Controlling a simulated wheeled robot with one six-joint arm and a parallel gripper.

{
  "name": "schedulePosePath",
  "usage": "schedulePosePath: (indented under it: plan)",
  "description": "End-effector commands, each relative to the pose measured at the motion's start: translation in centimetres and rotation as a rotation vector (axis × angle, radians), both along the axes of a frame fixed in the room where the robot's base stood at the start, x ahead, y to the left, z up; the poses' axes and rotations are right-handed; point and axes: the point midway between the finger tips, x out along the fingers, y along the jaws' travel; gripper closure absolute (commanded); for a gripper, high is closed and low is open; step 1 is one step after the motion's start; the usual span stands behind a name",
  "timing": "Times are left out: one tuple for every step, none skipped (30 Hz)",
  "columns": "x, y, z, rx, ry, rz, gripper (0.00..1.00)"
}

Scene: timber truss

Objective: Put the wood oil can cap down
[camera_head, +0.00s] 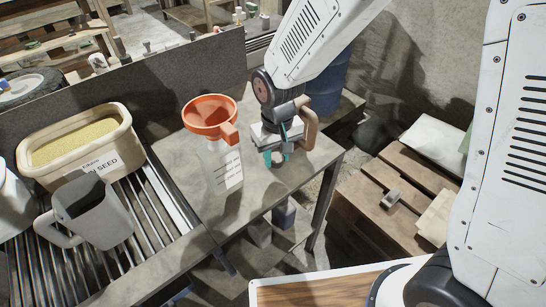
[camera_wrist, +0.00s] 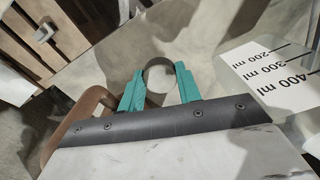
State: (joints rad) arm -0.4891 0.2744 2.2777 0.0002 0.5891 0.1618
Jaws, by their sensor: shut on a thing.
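The wood oil can cap, a small round pale piece, is between the teal fingertips of my gripper (camera_head: 275,157). In the wrist view the cap (camera_wrist: 160,65) shows as a dark-rimmed ring, with my gripper (camera_wrist: 160,84) shut on its two sides. The gripper is over the right part of the grey bench top (camera_head: 262,190). The gap between cap and bench is too small to tell. A brown curved handle (camera_head: 308,128) stands right beside the gripper; what it belongs to is mostly hidden. It also shows in the wrist view (camera_wrist: 72,122).
A clear measuring container (camera_head: 224,170) with an orange funnel (camera_head: 209,113) stands left of the gripper. Further left are a grey jug (camera_head: 96,216) and a seed tub (camera_head: 30,172) on rollers. A wooden pallet (camera_head: 385,205) is at right. The bench front is clear.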

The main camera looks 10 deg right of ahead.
Motion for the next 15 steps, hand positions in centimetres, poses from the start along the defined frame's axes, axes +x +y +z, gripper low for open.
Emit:
schedulePosePath:
  plan:
    - [0.3, 0.2, -0.1, 0.0, 0.0, -0.001, 0.89]
    - [0.4, 0.3, -0.3, -0.001, 0.002, -0.001, 0.89]
    - [0.2, 0.3, -1.2, -0.003, 0.004, 0.0, 0.89]
    - [0.2, 0.3, -1.7, -0.003, 0.004, 0.001, 0.89]
    - [0.1, 0.3, -2.3, -0.003, 0.005, 0.002, 0.89]
    - [0.2, 0.4, -2.9, -0.003, 0.004, 0.002, 0.89]
    - [0.2, 0.4, -3.2, -0.002, 0.003, 0.002, 0.89]
    - [0.2, 0.4, -3.5, -0.002, 0.003, 0.002, 0.89]
    - [0.2, 0.4, -3.6, -0.001, 0.002, 0.002, 0.89]
    - [0.2, 0.4, -3.6, 0.0, 0.001, 0.002, 0.89]
    - [0.2, 0.4, -3.6, 0.0, 0.0, 0.002, 0.89]
    - [0.2, 0.4, -3.6, 0.0, 0.0, 0.002, 0.89]
    - [0.2, 0.4, -3.6, 0.0, 0.0, 0.002, 0.89]
    - [0.2, 0.4, -3.6, 0.0, 0.0, 0.002, 0.89]
    - [0.2, 0.4, -3.6, 0.0, 0.0, 0.003, 0.89]
